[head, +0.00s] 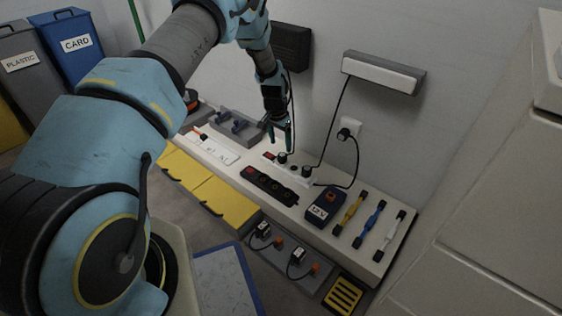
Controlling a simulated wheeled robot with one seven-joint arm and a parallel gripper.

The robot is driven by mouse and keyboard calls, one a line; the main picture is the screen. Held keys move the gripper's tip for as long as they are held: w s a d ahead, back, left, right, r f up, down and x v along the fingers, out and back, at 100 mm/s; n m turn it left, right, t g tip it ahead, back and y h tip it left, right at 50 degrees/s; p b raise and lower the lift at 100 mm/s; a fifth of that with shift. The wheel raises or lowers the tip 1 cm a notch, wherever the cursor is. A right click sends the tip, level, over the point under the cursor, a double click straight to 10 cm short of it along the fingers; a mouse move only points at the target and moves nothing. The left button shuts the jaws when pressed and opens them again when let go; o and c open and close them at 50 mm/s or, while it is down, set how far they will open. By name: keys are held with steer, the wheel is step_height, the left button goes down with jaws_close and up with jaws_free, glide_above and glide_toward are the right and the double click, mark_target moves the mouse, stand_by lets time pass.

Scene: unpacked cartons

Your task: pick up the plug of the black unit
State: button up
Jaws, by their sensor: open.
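The black unit (291,46) is fixed to the wall behind my arm, and a thin dark cable runs down from it past my gripper. The black plug (282,158) at that cable's lower end appears to sit in the white power strip (293,175), near its left end. My gripper (279,137) is open and points down, just above this plug and apart from it, with nothing seen between its fingers. A second black plug (306,171) sits to the right in the same strip, on the cable of the white-fronted wall unit (382,72).
A wall socket (351,126) holds another plug with a cable. The bench carries a black power strip (268,185), a blue 12V box (323,206) and several coloured cables at right. Yellow drawers (224,203) and a low grey shelf with plugs lie in front.

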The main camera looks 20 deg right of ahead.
mark_target(282, 155)
steer(key=f+b, duration=0.1)
steer(key=f, duration=0.1)
steer(key=f+b, duration=0.1)
steer(key=f, duration=0.1)
steer(key=f+b, duration=0.1)
steer(key=f, duration=0.1)
steer(key=shift+w+d+f, duration=0.1)
steer(key=shift+d+f, duration=0.15)
steer(key=shift+d, duration=0.15)
steer(key=shift+r, duration=0.1)
jaws_close()
stand_by(0.3)
